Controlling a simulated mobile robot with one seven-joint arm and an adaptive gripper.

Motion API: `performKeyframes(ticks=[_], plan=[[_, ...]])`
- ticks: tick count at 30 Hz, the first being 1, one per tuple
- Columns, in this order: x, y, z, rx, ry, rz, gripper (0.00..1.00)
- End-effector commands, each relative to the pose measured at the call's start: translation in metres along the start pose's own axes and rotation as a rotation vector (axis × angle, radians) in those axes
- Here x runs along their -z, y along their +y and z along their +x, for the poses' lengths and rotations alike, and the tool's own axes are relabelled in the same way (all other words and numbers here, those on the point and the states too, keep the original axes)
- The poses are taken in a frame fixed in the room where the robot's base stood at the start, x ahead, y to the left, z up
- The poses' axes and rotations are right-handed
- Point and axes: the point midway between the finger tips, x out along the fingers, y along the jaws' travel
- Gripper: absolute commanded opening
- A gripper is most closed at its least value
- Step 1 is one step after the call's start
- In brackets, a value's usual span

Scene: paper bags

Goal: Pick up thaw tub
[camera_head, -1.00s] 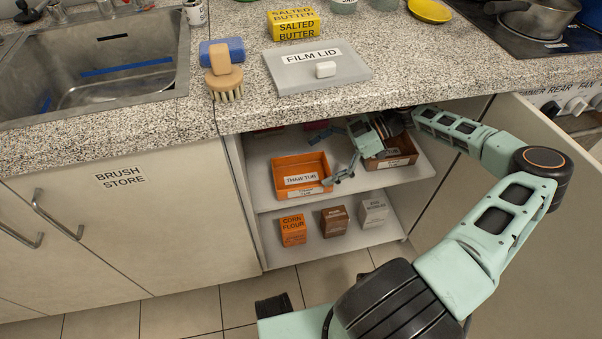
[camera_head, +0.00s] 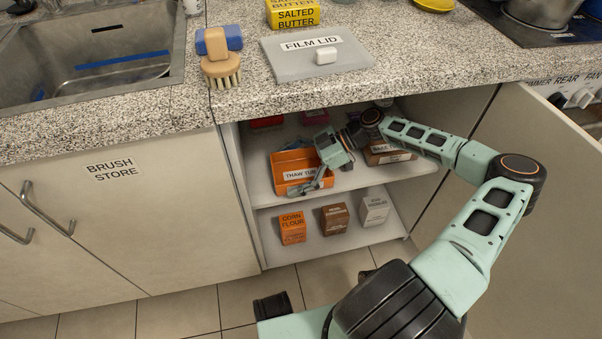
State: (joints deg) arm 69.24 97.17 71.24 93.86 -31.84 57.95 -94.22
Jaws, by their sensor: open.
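The thaw tub (camera_head: 283,162) is an orange open-topped box with a "THAW TUB" label on its front. It sits on the upper shelf of the open cupboard, at the left. My gripper (camera_head: 311,186) reaches in from the right with its jaws open. Its fingers are at the tub's front right corner and overlap it in the picture. I cannot tell whether a finger is inside the tub or touches its wall. The gripper body hides the tub's right side.
A brown labelled tub (camera_head: 388,156) stands right of the thaw tub, partly behind my arm. Red (camera_head: 267,122) and pink (camera_head: 314,116) items are behind. Corn flour (camera_head: 292,228), a brown box (camera_head: 335,219) and a grey box (camera_head: 376,210) stand below. The countertop (camera_head: 420,60) overhangs; the open door (camera_head: 545,190) is right.

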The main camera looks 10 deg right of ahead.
Motion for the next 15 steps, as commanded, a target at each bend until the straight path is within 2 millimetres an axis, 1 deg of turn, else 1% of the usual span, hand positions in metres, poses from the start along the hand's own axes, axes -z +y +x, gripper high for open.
performKeyframes(ticks=[4,15], plan=[[0.0004,0.0002,-0.0008,-0.001,0.000,0.000,0.99],[-0.0005,0.0000,-0.0008,0.000,-0.002,-0.001,0.58]])
